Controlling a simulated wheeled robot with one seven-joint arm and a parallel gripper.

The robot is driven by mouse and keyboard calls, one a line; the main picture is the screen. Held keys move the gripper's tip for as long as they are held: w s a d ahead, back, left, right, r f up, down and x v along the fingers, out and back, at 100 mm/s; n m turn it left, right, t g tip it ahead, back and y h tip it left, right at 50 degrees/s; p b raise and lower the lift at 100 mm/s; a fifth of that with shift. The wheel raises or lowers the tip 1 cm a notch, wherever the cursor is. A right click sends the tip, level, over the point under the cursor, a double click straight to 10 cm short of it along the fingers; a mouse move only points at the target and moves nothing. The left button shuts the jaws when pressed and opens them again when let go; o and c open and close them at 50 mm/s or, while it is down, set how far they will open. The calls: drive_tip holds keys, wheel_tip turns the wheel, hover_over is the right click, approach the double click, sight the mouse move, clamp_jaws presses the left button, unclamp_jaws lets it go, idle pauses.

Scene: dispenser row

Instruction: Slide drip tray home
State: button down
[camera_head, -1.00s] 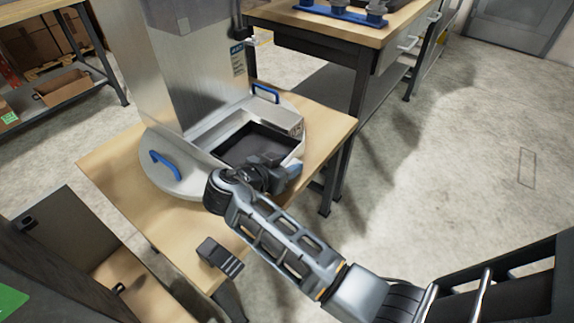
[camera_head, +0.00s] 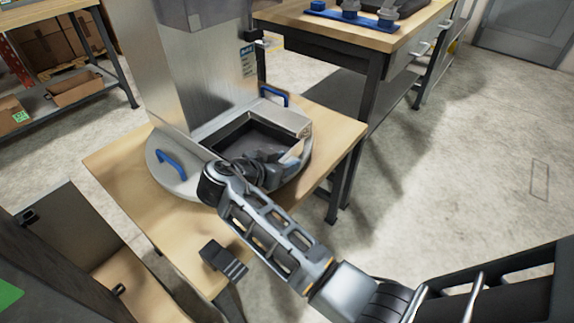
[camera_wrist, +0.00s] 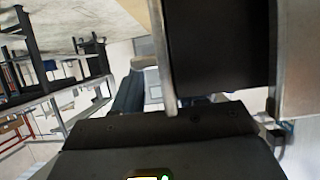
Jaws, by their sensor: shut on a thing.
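The drip tray (camera_head: 258,137) is a dark, square, shallow pan at the front of the dispenser's round metal base (camera_head: 187,182). My gripper (camera_head: 284,166) is at the tray's near right edge, shut on the tray; my wrist hides the exact grip and part of the front edge. In the wrist view the tray's dark face (camera_wrist: 222,50) fills the upper middle, with a pale metal edge on its left. Whether a gap is left between tray and base cannot be told.
The tall metal dispenser (camera_head: 200,80) stands behind the tray. Blue handles (camera_head: 168,163) sit on the base's sides. A dark bracket (camera_head: 222,260) is at the wooden table's (camera_head: 125,180) front edge. Another workbench (camera_head: 335,38) stands behind right. Floor at right is clear.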

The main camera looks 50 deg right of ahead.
drive_tip(key=shift+w+b, duration=0.75)
drive_tip(key=shift+w, duration=0.35)
drive_tip(key=c, duration=0.5)
unclamp_jaws()
drive_tip(key=shift+c, duration=0.2)
drive_tip(key=shift+v, duration=3.9)
